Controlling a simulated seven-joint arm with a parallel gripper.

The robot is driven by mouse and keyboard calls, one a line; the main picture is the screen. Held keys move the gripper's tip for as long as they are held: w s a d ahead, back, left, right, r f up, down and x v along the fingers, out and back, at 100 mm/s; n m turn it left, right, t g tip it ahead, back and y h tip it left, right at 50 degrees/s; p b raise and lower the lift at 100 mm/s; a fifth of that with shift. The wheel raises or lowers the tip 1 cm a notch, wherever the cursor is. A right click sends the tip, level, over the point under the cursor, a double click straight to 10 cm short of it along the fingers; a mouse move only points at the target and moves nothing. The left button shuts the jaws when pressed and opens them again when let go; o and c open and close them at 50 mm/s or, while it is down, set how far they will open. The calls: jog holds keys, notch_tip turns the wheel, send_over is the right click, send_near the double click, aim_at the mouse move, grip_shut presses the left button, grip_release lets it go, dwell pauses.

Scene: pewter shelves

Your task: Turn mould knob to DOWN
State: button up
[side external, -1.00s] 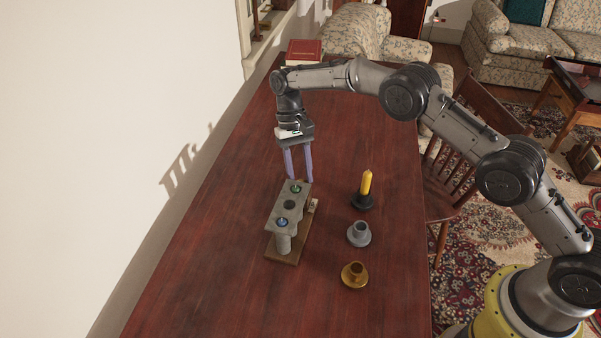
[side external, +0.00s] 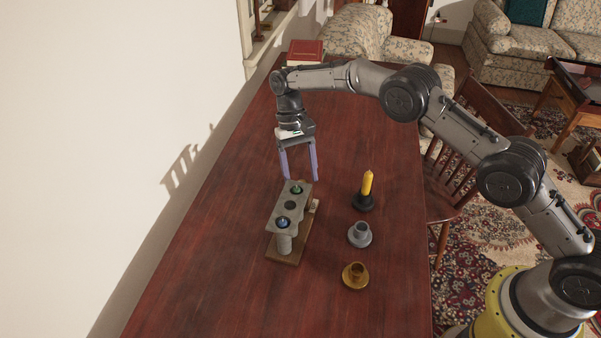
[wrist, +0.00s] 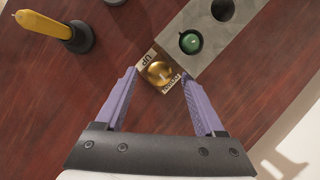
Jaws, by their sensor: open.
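The mould (side external: 283,208) is a grey block with round holes, raised on a wooden base. A green piece (wrist: 190,42) sits in its far-end hole, and a blue piece (side external: 283,223) in its near-end hole. The brass knob (wrist: 159,72) is on a pale plate at the mould's end, between the labels UP (wrist: 147,60) and DOWN (wrist: 172,85). I cannot tell clearly which way it points. The mould hides the knob in the side view. My gripper (side external: 300,179) is open and empty; in the wrist view its purple fingers lie on either side of the knob, apart from it.
A yellow candle in a black holder (side external: 364,194), a grey holder (side external: 359,234) and a brass holder (side external: 355,275) stand right of the mould. A red book (side external: 305,48) lies at the table's far end. The table's left side is clear, beside the wall.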

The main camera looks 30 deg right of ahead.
jog(key=v, duration=0.7)
jog(key=shift+r, duration=0.25)
jog(key=shift+w, duration=0.1)
jog(key=s+d+r+m+t+y, duration=0.25)
jog(key=d+r+m, duration=0.3)
jog(key=m, duration=0.65)
jog(key=shift+t+y, duration=0.25)
jog(key=shift+y, duration=0.1)
jog(key=x, duration=1.3)
jog(key=shift+w+a+f, duration=0.2)
jog(key=shift+a+f, duration=0.05)
jog(key=shift+a, duration=0.05)
grip_shut()
